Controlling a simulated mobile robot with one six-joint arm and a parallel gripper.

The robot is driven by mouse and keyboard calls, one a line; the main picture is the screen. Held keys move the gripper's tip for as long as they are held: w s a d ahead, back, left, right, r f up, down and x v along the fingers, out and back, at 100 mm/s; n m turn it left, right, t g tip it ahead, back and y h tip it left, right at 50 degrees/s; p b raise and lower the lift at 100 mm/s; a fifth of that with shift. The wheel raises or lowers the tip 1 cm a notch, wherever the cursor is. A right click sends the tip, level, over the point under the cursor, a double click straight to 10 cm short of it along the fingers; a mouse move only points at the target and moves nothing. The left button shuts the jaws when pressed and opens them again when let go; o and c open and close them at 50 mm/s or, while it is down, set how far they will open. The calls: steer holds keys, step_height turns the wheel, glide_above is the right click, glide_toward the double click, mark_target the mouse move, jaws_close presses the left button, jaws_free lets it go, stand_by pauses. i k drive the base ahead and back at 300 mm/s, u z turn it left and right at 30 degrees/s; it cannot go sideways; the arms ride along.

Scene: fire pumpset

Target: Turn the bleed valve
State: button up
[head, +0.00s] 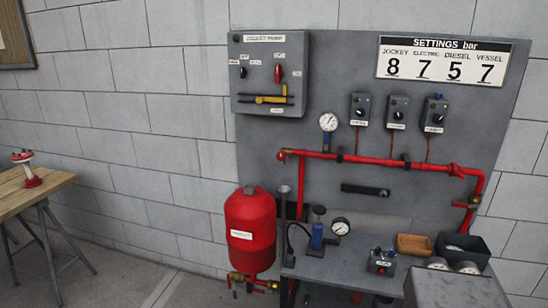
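No label that I can read marks the bleed valve. Red pipework (360,160) runs across the grey backboard, with a fitting at its left end (283,155). A red valve handle (456,170) sits near the pipe's right end. Another red fitting (468,204) with brass sits on the drop below it. Under the red pressure vessel (250,232) is a brass fitting (240,278) with small red parts. I cannot tell which of these is the bleed valve, nor its setting. My gripper is not in view.
A control box (270,72) with a red switch and yellow lever hangs on the board. A gauge (328,122) and several switch boxes (397,112) are to its right. The grey bench (340,268) holds a blue pump, gauge and bins. A wooden table (28,192) stands left; floor between is clear.

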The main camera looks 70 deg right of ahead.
mark_target(281, 156)
steer(key=i, duration=1.35)
steer(key=z, duration=5)
steer(key=i, duration=0.1)
steer(key=u, duration=3.3)
steer(key=i, duration=0.6)
steer(key=z, duration=0.05)
